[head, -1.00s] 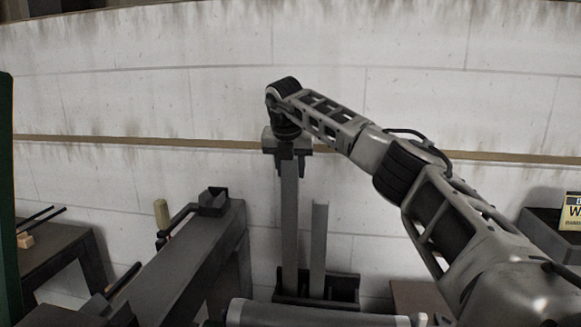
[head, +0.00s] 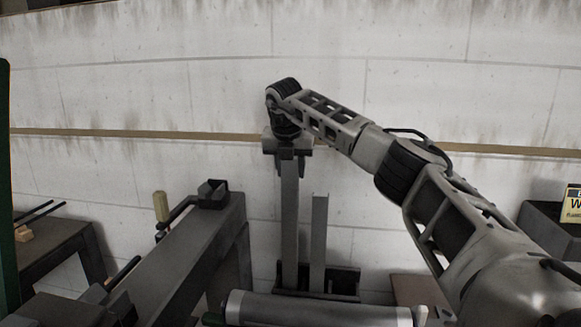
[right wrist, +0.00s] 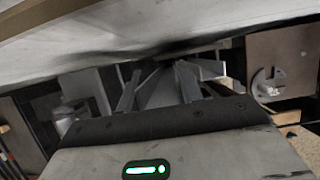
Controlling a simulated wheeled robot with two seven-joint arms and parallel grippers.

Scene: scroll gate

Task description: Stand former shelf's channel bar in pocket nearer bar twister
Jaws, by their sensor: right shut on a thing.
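My right gripper (head: 287,150) is shut on the top end of a tall grey channel bar (head: 290,210), which hangs upright below it. The bar's lower end is at the left part of a dark pocket rack (head: 346,283) low by the wall; I cannot tell whether it touches the pocket's floor. In the right wrist view the bar (right wrist: 160,90) runs away between the fingers. A dark bench machine with a lever (head: 178,214), perhaps the bar twister, stands left of the rack. My left gripper is not in view.
A second, shorter bar (head: 319,240) stands upright in the rack, just right of the held bar. A grey roller (head: 320,310) lies across the front. A dark table (head: 60,245) stands at left, and a box with a yellow sign (head: 570,205) at right.

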